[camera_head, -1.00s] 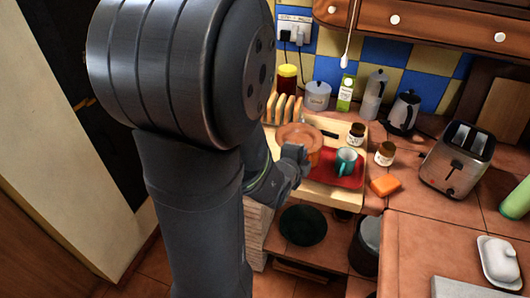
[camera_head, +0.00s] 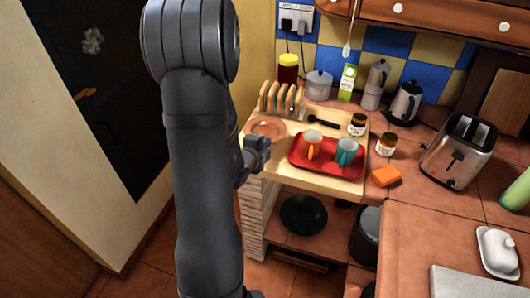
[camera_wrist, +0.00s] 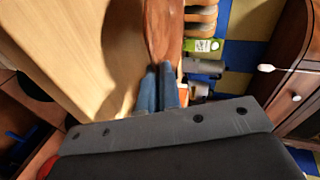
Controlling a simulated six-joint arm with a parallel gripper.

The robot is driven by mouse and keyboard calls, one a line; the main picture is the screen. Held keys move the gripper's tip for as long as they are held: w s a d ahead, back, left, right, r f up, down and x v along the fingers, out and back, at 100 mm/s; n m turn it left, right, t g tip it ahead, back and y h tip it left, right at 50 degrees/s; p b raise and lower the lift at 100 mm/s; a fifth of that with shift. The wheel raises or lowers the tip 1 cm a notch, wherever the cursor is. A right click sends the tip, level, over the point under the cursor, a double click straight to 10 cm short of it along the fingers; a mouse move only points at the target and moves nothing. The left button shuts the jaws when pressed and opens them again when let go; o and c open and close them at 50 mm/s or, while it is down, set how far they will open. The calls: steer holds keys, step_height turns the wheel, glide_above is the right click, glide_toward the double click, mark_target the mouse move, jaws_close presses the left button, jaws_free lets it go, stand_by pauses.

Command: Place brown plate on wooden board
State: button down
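The brown plate (camera_head: 267,127) is over the left end of the wooden board (camera_head: 343,186) in the head view. My gripper (camera_head: 262,142) is at the plate's near edge. In the wrist view its blue-grey fingers (camera_wrist: 158,72) are close together on the rim of the plate (camera_wrist: 164,28), which shows nearly edge-on. The pale surface of the board (camera_wrist: 75,35) lies beside it, with a dark shadow on it. Whether the plate touches the board cannot be told. My arm hides part of the board's left side.
A red tray (camera_head: 325,172) with an orange mug (camera_head: 311,146) and a teal mug (camera_head: 346,152) sits on the board. A toast rack (camera_head: 281,99) stands close behind the plate.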

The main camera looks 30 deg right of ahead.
steer(key=shift+f, duration=1.8)
steer(key=shift+f, duration=0.15)
steer(key=c, duration=1.9)
jaws_free()
steer(key=shift+c, duration=0.2)
steer(key=shift+a+r, duration=0.1)
steer(key=shift+r, duration=0.1)
steer(key=v, duration=1.1)
steer(key=shift+s+a, duration=0.25)
steer(key=shift+s, duration=0.1)
